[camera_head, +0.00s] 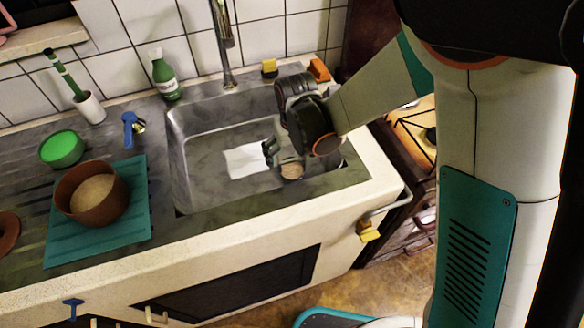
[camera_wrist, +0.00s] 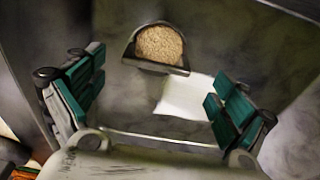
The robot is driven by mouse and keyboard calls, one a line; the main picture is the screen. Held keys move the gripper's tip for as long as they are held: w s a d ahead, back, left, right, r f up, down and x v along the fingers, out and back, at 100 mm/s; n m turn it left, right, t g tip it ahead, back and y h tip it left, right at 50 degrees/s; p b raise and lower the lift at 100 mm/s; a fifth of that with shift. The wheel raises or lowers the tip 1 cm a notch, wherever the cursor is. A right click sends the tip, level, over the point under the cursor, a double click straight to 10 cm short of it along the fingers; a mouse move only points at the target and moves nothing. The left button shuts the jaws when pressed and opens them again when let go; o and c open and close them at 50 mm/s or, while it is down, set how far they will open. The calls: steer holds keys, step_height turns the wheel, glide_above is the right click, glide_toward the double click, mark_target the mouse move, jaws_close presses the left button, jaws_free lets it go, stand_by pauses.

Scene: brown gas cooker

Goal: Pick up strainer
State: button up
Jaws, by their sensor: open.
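In the wrist view, a round, tan, grainy disc in a dark rim, which looks like the strainer (camera_wrist: 160,45), lies in the grey sink (camera_wrist: 275,60). In the head view a small tan round patch of it (camera_head: 291,171) shows just below my gripper (camera_head: 279,158); the rest is hidden behind the fingers. My gripper (camera_wrist: 155,97) is open and empty over the sink, with its teal-padded fingers spread wide. The strainer appears beyond the gap between the fingertips, apart from both. A handle on it cannot be made out.
A white sheet (camera_head: 248,160) lies on the sink floor. The faucet (camera_head: 223,40) rises at the back. A green bottle (camera_head: 164,77) and yellow block (camera_head: 269,68) stand behind the sink. A brown pot (camera_head: 70,205) stands on a teal mat (camera_head: 135,222) at left, near a green bowl (camera_head: 62,148).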

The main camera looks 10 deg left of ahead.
mark_target(292, 160)
steer(key=f, duration=0.1)
steer(key=f+b, duration=0.1)
steer(key=f, duration=0.2)
steer(key=shift+w+f+b, duration=0.25)
steer(key=shift+w+b, duration=0.1)
steer(key=shift+b, duration=0.05)
steer(key=c, duration=1.4)
steer(key=shift+o, duration=0.2)
steer(key=shift+r, duration=0.2)
